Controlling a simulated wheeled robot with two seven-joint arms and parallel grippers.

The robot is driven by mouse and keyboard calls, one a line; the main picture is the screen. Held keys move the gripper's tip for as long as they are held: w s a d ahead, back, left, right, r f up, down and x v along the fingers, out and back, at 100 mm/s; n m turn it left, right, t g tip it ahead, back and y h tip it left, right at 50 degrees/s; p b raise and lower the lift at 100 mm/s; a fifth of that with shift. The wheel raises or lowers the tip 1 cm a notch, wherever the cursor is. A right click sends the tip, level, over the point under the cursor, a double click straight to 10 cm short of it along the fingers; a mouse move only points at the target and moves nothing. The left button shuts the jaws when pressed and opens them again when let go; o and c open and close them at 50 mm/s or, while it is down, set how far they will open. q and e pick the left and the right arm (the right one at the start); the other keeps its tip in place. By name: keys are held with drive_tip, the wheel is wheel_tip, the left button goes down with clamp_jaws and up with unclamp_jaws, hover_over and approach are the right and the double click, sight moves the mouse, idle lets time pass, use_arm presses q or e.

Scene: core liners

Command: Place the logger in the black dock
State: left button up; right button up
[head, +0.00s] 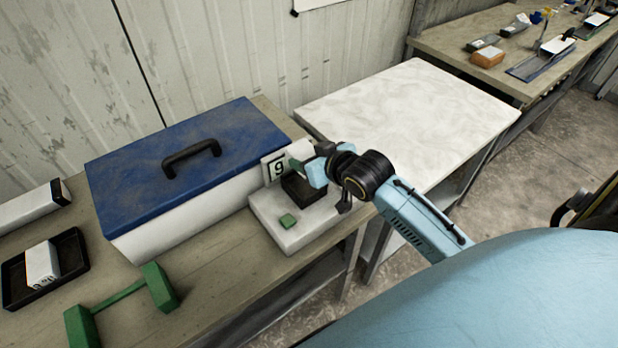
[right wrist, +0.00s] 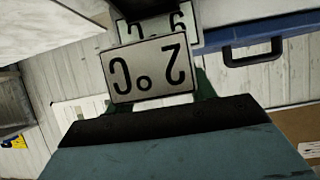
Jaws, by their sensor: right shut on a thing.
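My right gripper (head: 310,161) is at the white stand (head: 262,212), just above the black dock (head: 302,188). It is shut on the logger (head: 299,150), a pale block mostly hidden by the fingers. In the right wrist view the logger (right wrist: 150,70) shows a pale face with dark "2°C" marks, upside down. A white plate with a dark "9" (head: 277,169) stands beside the dock; part of a similar marked plate (right wrist: 183,17) shows behind the logger in the wrist view. Whether the logger touches the dock cannot be told. My left gripper is not in view.
A blue-lidded white box (head: 190,160) stands left of the stand. A green bar with end blocks (head: 120,295) and a black tray (head: 75,270) lie at lower left. A pale bench (head: 410,110) is clear.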

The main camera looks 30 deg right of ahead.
sight(309, 188)
drive_tip(key=shift+f, duration=3.55)
drive_tip(key=shift+f+b, duration=0.15)
drive_tip(key=shift+b, duration=0.15)
drive_tip(key=o, duration=1)
drive_tip(key=shift+o, duration=0.2)
drive_tip(key=shift+r, duration=0.2)
drive_tip(key=v, duration=1.2)
drive_tip(key=shift+p, duration=0.35)
